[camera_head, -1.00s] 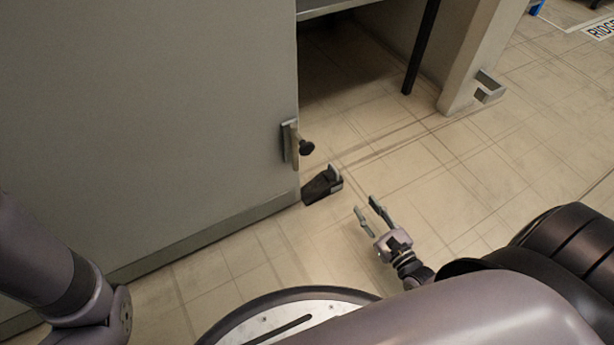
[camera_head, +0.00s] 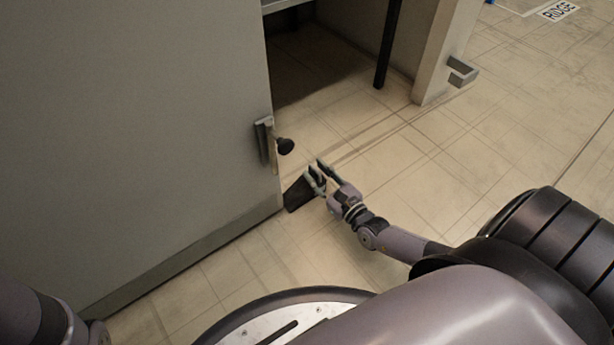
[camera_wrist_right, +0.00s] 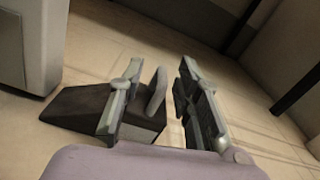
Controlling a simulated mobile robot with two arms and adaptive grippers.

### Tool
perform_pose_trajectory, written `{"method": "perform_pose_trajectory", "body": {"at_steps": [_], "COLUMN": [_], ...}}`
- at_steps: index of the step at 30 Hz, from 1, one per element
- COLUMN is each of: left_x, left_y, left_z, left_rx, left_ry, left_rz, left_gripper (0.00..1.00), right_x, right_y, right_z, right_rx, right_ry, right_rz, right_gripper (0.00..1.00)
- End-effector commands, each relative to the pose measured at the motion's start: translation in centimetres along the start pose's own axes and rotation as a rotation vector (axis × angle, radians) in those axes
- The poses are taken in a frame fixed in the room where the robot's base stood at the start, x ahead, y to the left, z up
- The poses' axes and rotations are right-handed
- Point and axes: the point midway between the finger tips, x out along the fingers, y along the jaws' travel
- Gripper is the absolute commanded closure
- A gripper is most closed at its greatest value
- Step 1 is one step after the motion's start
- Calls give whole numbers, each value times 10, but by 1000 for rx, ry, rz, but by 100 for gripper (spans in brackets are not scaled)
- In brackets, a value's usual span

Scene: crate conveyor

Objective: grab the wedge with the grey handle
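The dark wedge (camera_head: 296,195) lies on the floor against the bottom edge of the grey door. It also shows in the wrist view (camera_wrist_right: 75,108), with its grey upright handle (camera_wrist_right: 156,92). My right gripper (camera_head: 315,172) is at the wedge and partly covers it in the head view. In the wrist view my right gripper (camera_wrist_right: 160,82) is open, with the handle between its two fingers. The handle is nearer the left finger, and a gap shows to the right finger. My left gripper is out of view; only part of my left arm shows at the lower left.
The tiled floor to the right is clear.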

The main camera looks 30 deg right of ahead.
Motion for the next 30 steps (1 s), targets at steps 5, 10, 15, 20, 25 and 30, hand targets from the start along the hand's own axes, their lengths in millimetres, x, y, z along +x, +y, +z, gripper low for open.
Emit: {"method": "perform_pose_trajectory", "body": {"at_steps": [5,10,15,20,25,30], "left_x": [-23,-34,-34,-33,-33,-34], "left_y": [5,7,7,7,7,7], "left_z": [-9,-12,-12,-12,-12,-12], "left_rx": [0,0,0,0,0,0], "left_ry": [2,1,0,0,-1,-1], "left_rz": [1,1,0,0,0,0], "left_gripper": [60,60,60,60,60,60], "right_x": [24,45,49,49,49,49], "right_y": [2,1,1,1,1,1], "right_z": [-6,-4,-2,-1,-1,-2], "right_rx": [2,1,1,1,1,1], "right_ry": [-4,-4,0,0,0,0], "right_rz": [-2,-2,0,0,0,0], "right_gripper": [69,69,69,71,82,94]}}
